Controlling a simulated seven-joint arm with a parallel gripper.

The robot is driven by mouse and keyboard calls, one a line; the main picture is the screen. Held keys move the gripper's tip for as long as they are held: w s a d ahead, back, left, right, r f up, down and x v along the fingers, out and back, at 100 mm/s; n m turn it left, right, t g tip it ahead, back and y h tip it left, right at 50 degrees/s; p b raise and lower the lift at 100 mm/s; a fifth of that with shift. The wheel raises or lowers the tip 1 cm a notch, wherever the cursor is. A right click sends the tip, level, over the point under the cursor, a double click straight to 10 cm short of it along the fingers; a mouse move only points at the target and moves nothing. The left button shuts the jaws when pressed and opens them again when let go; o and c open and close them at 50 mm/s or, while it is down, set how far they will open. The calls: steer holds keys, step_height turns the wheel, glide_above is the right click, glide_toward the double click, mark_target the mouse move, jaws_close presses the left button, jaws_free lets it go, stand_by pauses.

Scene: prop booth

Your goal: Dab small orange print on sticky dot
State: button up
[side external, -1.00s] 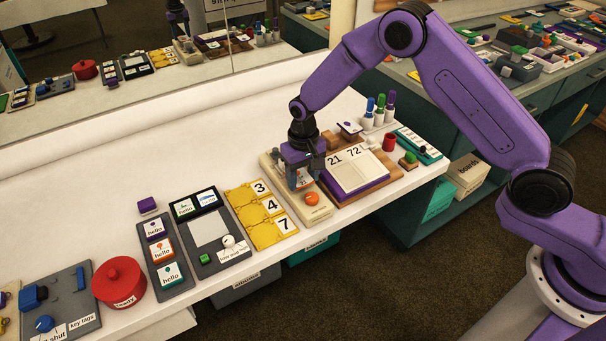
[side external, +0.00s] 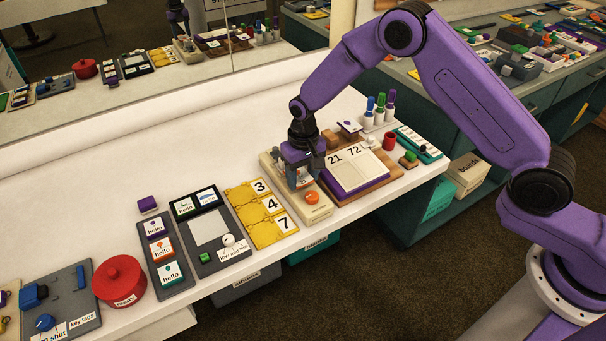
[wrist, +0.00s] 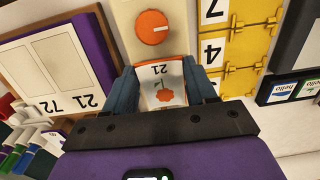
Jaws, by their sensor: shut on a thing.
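The small print (wrist: 166,84) is a white card with an orange shape and the number 21, seen in the wrist view. My gripper (wrist: 163,84) is shut on it, with one blue-grey finger at each side. In the side view my gripper (side external: 302,182) is low over the cream board (side external: 318,213), behind its round orange knob (side external: 312,197). The fingers mostly hide the print there. I cannot tell whether the print touches the board. I cannot make out a sticky dot for certain.
A wooden board with pale panels (side external: 352,172), marked 21 and 72, stands close right of my gripper. Yellow numbered plates (side external: 256,213) stand close left. Upright markers (side external: 380,108) and a red cup (side external: 390,141) are behind right. White table shows at left.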

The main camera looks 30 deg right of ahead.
steer(key=shift+r, duration=2.95)
steer(key=s+d+r, duration=0.4)
steer(key=s+d, duration=0.1)
steer(key=d, duration=0.5)
steer(key=s+d+r, duration=0.5)
steer(key=d, duration=0.6)
steer(key=shift+s, duration=0.35)
